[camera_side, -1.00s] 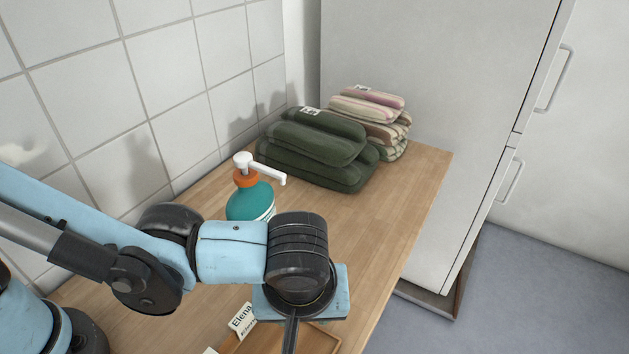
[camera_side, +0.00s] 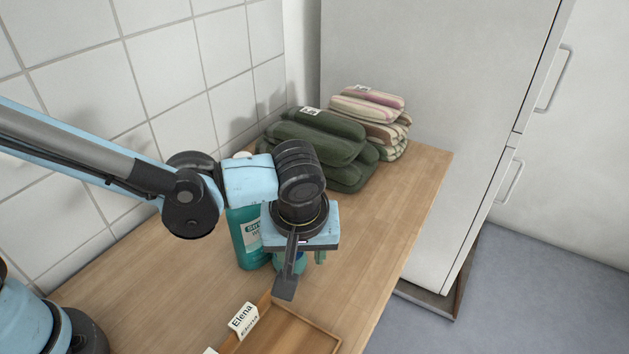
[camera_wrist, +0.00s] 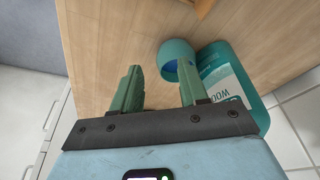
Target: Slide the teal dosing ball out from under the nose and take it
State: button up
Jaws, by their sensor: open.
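The teal dosing ball (camera_wrist: 174,58), a round cup with a blue inside, sits on the wooden counter beside the teal pump bottle (camera_wrist: 226,72). In the side view a teal patch shows behind a dark finger, probably the ball. The bottle's label shows there (camera_side: 244,240), but its orange collar and most of the white pump head with its spout are hidden by my arm. My gripper (camera_side: 303,272) is open and empty. In the wrist view my gripper (camera_wrist: 158,84) has its right finger at the ball, which lies mostly beyond that fingertip; touching cannot be told.
A wooden tray (camera_side: 290,335) with a name card "Elena" (camera_side: 243,318) lies at the counter's front. Dark green folded towels (camera_side: 318,140) and striped ones (camera_side: 370,115) stack at the back. Bare counter (camera_side: 385,225) lies to the right, ending at an edge.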

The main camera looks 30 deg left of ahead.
jog(key=shift+w+a+f, duration=0.2)
jog(key=shift+w+a, duration=0.2)
jog(key=shift+w, duration=0.2)
jog(key=shift+w+a+f, duration=0.15)
jog(key=shift+w+a, duration=0.25)
jog(key=shift+w, duration=0.2)
jog(key=shift+x, duration=2.1)
jog(key=shift+s+d, duration=0.1)
grip_shut()
